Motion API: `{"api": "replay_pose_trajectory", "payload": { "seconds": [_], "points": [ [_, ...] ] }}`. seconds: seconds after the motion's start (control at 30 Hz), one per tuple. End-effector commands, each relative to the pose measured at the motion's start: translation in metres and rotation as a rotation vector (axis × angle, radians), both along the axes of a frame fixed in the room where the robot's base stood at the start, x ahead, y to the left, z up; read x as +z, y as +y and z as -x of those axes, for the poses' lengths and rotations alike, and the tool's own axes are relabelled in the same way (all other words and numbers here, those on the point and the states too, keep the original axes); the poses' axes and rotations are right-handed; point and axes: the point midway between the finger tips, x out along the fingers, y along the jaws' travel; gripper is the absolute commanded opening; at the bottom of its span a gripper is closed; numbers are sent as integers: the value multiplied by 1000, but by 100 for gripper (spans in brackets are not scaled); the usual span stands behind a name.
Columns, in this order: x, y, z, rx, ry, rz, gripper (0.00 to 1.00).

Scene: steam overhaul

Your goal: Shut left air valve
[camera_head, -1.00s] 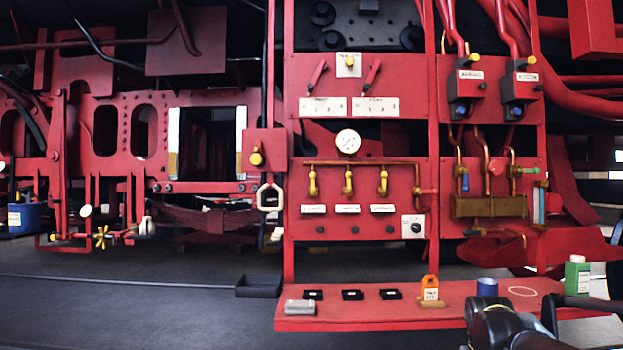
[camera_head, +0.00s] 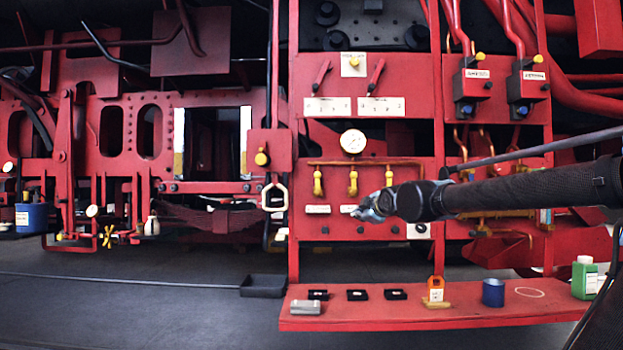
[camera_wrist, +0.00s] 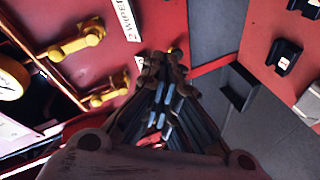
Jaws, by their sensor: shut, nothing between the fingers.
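Three yellow air valves stand in a row below a round gauge (camera_head: 353,141) on the red panel. The left valve (camera_head: 318,182) and middle valve (camera_head: 352,182) hang with their levers down. My gripper and arm partly cover the right valve. My gripper (camera_head: 364,213) is shut and empty, its tip just below the middle valve, over the middle white label. In the wrist view two yellow valves show, the lower (camera_wrist: 110,91) apparently the left one and the upper (camera_wrist: 75,40) apparently the middle one. The shut fingertips (camera_wrist: 166,72) lie right of both, apart from them in the picture.
A white handle (camera_head: 274,196) hangs left of the panel.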

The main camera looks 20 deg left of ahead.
Motion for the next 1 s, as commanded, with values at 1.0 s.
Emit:
{"api": "replay_pose_trajectory", "payload": {
  "seconds": [1.0],
  "points": [
    [140,164,-8,254,-509,55,0]
  ]
}}
